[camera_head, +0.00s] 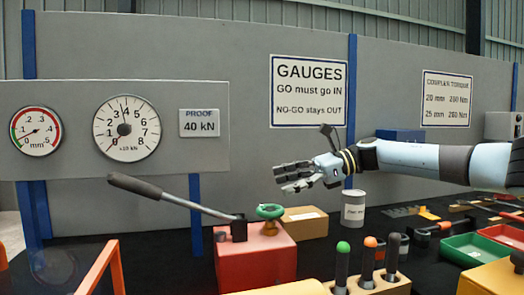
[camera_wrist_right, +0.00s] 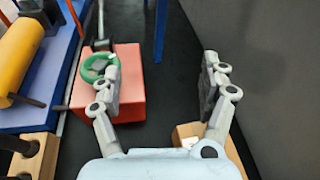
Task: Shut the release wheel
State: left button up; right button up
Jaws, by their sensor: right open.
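The green release wheel (camera_head: 270,211) sits on top of a red pump block (camera_head: 262,250), beside a long grey lever (camera_head: 180,200) that slopes up to the left. My right gripper (camera_head: 283,178) is above the wheel, apart from it, with its fingers pointing left. In the right wrist view the wheel (camera_wrist_right: 100,67) shows just left of the left finger of my open, empty right gripper (camera_wrist_right: 161,80). The red block (camera_wrist_right: 125,75) lies below that finger and is partly hidden by it. My left gripper is not in view.
A cardboard box (camera_head: 305,222) and a grey can (camera_head: 353,207) stand right of the red block. A wooden rack (camera_head: 385,287) with several coloured-top handles is in front. Green and red trays (camera_head: 470,248) lie at the right. Orange bars (camera_head: 98,265) rise at the left front.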

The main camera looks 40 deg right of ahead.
jog(key=w+d+r+m+t+h+p, duration=0.1)
jog(key=w+m+t+h+p, duration=0.1)
jog(key=w+m+h+p, duration=0.1)
jog(key=w+d+r+m+t+h+p, duration=0.1)
jog(key=w+m+t+h+p, duration=0.2)
jog(key=m+h, duration=0.5)
jog(key=w+d+r+m+t+h+p, duration=0.1)
jog(key=w+r+m+t+h+p, duration=0.1)
jog(key=w+m+h+p, duration=0.3)
jog(key=shift+w+d+h, duration=0.1)
jog(key=shift+w+h, duration=0.15)
jog(key=shift+h, duration=0.7)
jog(key=shift+w+d+h, duration=0.1)
jog(key=shift+w+h, duration=0.1)
jog(key=shift+h, duration=0.75)
jog(key=shift+t+y, duration=0.3)
